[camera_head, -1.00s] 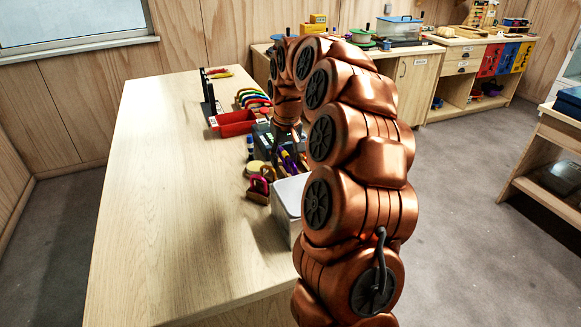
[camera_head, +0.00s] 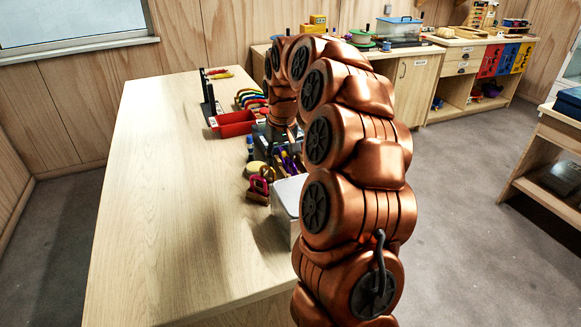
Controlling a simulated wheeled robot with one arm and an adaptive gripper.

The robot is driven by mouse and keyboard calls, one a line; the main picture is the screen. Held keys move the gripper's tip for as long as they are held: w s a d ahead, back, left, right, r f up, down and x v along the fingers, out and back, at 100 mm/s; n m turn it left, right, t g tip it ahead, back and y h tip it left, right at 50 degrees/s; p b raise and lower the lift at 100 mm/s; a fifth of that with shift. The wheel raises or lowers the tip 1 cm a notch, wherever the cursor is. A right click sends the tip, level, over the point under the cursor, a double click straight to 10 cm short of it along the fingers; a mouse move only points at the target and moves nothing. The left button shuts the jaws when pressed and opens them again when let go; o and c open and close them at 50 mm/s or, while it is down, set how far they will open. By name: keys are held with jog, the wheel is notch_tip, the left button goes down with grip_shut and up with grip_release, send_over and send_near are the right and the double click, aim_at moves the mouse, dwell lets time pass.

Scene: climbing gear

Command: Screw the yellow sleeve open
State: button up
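My gripper (camera_head: 279,147) is dark and small at the end of my copper arm, pointing down over the gear at the right side of the long wooden table. Its fingertips are not clear among the dark things around it, so its opening does not show. A pink-red carabiner-like piece (camera_head: 259,185) stands upright on a small wooden block (camera_head: 257,198), below and left of the gripper in the picture. I cannot make out which small yellow part is the sleeve, or whether it is screwed open or shut.
The table's left half (camera_head: 150,190) is bare. A red tray (camera_head: 235,123), colourful curved pieces (camera_head: 250,98) and a black stand (camera_head: 208,98) lie farther back. A pale box (camera_head: 287,197) is close beside my arm. A yellowish disc (camera_head: 256,168) lies near the carabiner.

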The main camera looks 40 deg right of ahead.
aim_at(285, 152)
jog(key=shift+r, duration=0.3)
jog(key=shift+r+p, duration=0.35)
jog(key=shift+r, duration=0.7)
jog(key=shift+s+d, duration=0.15)
jog(key=shift+d, duration=0.6)
jog(key=shift+f, duration=0.15)
jog(key=shift+s+f+b, duration=0.15)
jog(key=shift+f+b, duration=0.7)
jog(key=shift+f, duration=0.5)
